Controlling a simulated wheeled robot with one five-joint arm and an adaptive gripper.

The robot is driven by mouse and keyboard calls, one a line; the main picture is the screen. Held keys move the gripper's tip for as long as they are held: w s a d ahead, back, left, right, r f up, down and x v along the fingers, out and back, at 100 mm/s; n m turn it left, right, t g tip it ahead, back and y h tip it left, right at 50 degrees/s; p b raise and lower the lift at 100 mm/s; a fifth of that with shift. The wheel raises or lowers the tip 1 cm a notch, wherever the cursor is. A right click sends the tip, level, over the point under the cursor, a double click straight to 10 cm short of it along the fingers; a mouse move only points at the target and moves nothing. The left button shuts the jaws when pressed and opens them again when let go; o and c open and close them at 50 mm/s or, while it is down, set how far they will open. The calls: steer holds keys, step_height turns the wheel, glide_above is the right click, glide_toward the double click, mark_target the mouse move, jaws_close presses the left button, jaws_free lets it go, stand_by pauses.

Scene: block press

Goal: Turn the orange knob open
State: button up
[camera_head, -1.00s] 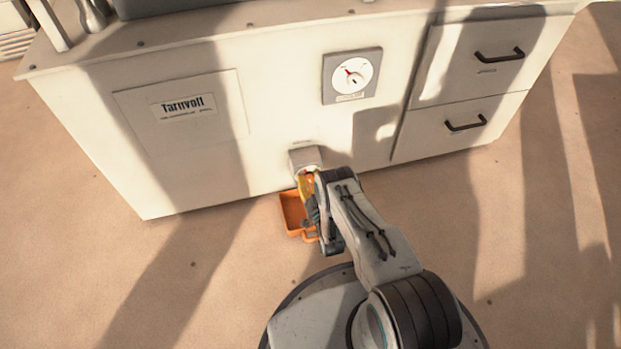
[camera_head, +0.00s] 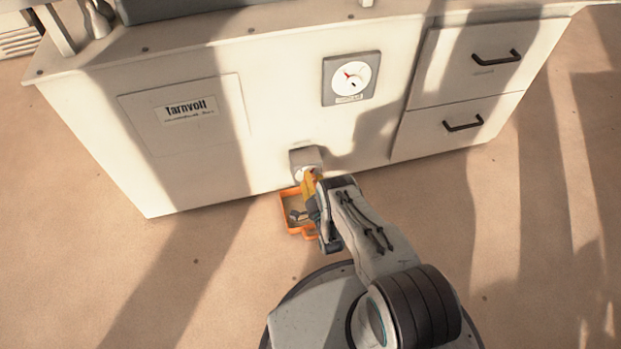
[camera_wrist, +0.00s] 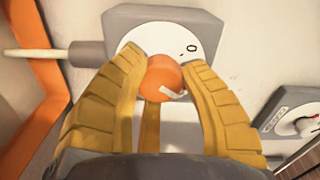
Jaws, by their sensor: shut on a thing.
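The orange knob (camera_wrist: 164,77) sits on a round white dial plate with a small "O" mark, on a grey block (camera_wrist: 120,25). My gripper (camera_wrist: 166,66) has its yellow fingers closed around the knob, one on each side and one below. A pale mark on the knob points toward the lower right, away from the "O". In the head view my gripper (camera_head: 312,176) reaches the grey valve block (camera_head: 303,155) low on the white cabinet, and hides most of the knob.
An orange tray (camera_head: 283,208) stands on the floor below the block. A grey spout with a pale strip (camera_wrist: 35,53) extends left from the block. A gauge (camera_head: 351,77) and two drawers (camera_head: 464,98) are on the cabinet. Floor at both sides is clear.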

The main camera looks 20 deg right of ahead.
steer(key=shift+w+d+r+m, duration=0.1)
steer(key=shift+w+r+m, duration=0.25)
steer(key=shift+m, duration=0.55)
steer(key=shift+s+d, duration=0.1)
steer(key=o, duration=1.2)
steer(key=shift+s+f, duration=0.1)
steer(key=shift+f, duration=0.15)
steer(key=shift+r, duration=5)
